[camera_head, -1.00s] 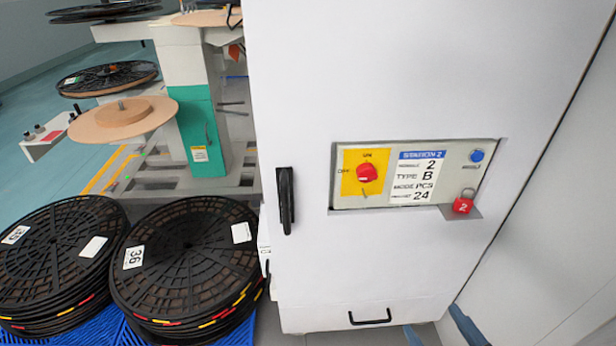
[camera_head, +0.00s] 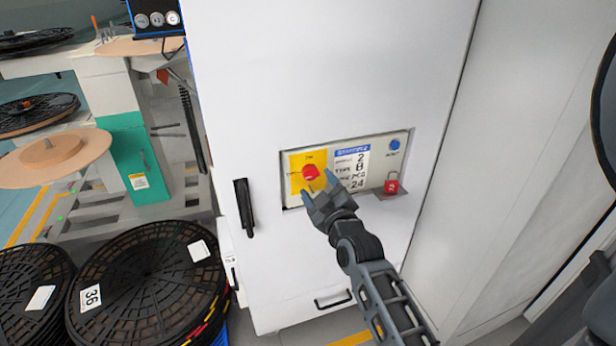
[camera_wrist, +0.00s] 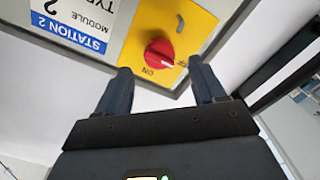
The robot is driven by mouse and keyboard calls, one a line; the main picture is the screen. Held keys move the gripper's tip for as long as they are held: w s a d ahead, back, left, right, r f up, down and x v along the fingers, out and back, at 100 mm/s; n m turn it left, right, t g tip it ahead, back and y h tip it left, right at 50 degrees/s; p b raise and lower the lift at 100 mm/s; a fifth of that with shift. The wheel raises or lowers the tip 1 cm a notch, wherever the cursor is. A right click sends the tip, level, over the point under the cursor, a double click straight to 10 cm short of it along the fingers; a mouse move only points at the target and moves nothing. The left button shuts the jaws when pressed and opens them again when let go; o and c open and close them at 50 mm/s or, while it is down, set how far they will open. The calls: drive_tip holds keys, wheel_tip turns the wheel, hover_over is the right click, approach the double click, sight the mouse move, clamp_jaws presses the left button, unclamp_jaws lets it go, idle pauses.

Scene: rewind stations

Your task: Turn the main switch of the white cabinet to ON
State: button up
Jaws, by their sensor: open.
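The white cabinet (camera_head: 310,80) stands in front of me with a recessed control panel (camera_head: 402,152). The main switch (camera_head: 310,173) is a red rotary knob on a yellow plate (camera_head: 297,185), with ON marked at the top and OFF at the left. In the wrist view, the picture is upside down; the knob (camera_wrist: 158,52) has a white mark that appears to point toward the OFF side. My gripper (camera_head: 317,184) is open and empty, just in front of the panel. In the wrist view the knob appears between and beyond the two fingertips, apparently untouched.
A red padlock (camera_head: 392,187) marked 2 sits on a small ledge at the panel's right, below a blue button (camera_head: 394,144). A black door handle (camera_head: 244,208) juts out at the left. Stacked black reels (camera_head: 140,285) stand on the floor at left.

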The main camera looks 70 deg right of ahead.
sight(313, 177)
drive_tip(key=shift+p+x, duration=0.3)
drive_tip(key=shift+x, duration=1.85)
drive_tip(key=c, duration=1.1)
